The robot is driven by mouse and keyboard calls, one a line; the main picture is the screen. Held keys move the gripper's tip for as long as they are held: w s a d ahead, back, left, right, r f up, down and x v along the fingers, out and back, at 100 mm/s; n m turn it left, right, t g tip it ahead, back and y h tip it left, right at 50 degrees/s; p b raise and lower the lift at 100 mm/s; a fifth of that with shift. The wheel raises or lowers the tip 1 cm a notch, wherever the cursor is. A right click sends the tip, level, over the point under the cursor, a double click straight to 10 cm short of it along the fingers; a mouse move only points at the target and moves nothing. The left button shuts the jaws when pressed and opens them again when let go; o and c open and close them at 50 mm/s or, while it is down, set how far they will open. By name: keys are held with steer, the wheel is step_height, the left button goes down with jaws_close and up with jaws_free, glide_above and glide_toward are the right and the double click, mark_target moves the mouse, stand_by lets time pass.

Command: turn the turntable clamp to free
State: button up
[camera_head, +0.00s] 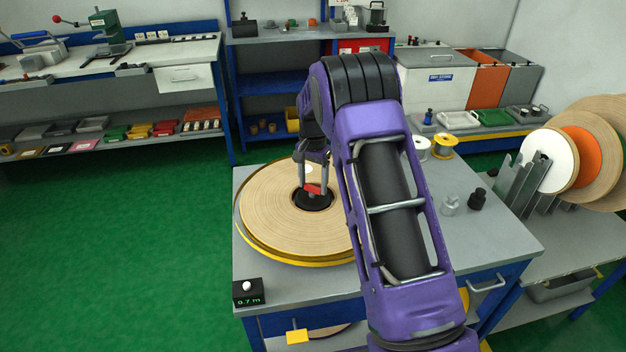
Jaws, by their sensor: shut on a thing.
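The turntable (247,241) stands on the grey bench top with a yellow rim and carries a wide tan tape roll (275,222). At its centre is a black hub (313,205) with a red clamp handle (313,189) above it. My gripper (312,186) points down at the hub, its fingers shut on the red clamp handle. My purple arm covers the right side of the turntable and roll. The clamp's exact turn angle is too small to tell.
A black counter box (248,292) reading 0.7 m sits at the bench's front left corner. White (421,148) and yellow spools (443,146), and small grey (450,205) and black fittings (477,199), stand on the right. The green floor at left is clear.

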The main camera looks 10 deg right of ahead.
mark_target(313, 186)
steer(key=n, duration=0.4)
steer(key=shift+r+n+p, duration=0.1)
steer(key=shift+n+p, duration=0.2)
steer(key=shift+p, duration=0.05)
steer(key=shift+n, duration=1.6)
steer(key=o, duration=1.4)
step_height(313, 186, up, 17)
steer(key=shift+r+p, duration=0.2)
steer(key=shift+p, duration=0.9)
